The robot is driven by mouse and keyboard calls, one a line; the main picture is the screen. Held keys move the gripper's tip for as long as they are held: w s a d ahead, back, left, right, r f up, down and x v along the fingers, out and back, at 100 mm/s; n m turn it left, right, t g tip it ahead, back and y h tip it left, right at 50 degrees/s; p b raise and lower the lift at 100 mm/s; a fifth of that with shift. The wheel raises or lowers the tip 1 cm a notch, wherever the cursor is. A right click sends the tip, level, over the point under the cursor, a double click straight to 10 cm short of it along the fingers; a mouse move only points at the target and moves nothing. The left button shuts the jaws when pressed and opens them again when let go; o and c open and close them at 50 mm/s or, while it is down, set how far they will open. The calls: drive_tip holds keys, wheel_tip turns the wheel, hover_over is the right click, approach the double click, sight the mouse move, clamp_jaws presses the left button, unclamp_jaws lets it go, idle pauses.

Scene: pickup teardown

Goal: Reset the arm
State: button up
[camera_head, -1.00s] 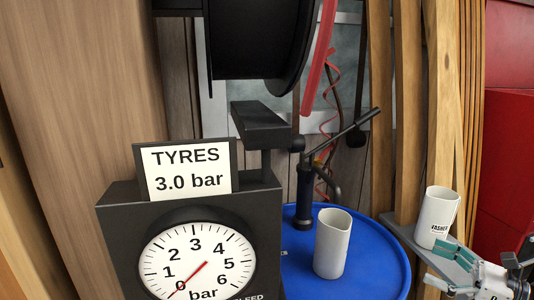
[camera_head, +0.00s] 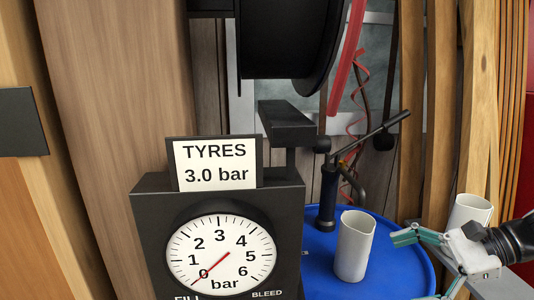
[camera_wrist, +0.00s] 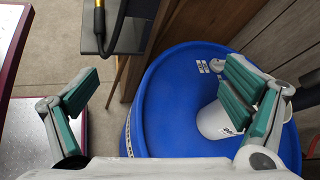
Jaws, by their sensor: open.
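My gripper (camera_head: 420,268) is at the lower right of the head view, with its green-padded fingers spread apart and nothing between them. In the wrist view my gripper (camera_wrist: 160,108) is also open, one finger at the left and one at the right. The right finger is in front of a white cup (camera_wrist: 212,122) on the blue drum and partly hides it. I cannot tell whether they touch.
A blue drum (camera_head: 398,283) bears a white cup (camera_head: 353,246) and a black hand pump (camera_head: 328,195). Another white cup (camera_head: 470,214) stands at the right, partly behind my arm. A tyre gauge box (camera_head: 147,217) reading near zero stands left of the drum.

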drive_tip(key=s+a+r+n+h, duration=0.8)
drive_tip(key=s+a+n+h, duration=0.2)
drive_tip(key=n, duration=0.8)
drive_tip(key=shift+s+t+h, duration=0.4)
drive_tip(key=shift+s+h, duration=0.6)
drive_tip(key=shift+s, duration=0.15)
drive_tip(key=shift+r, duration=0.1)
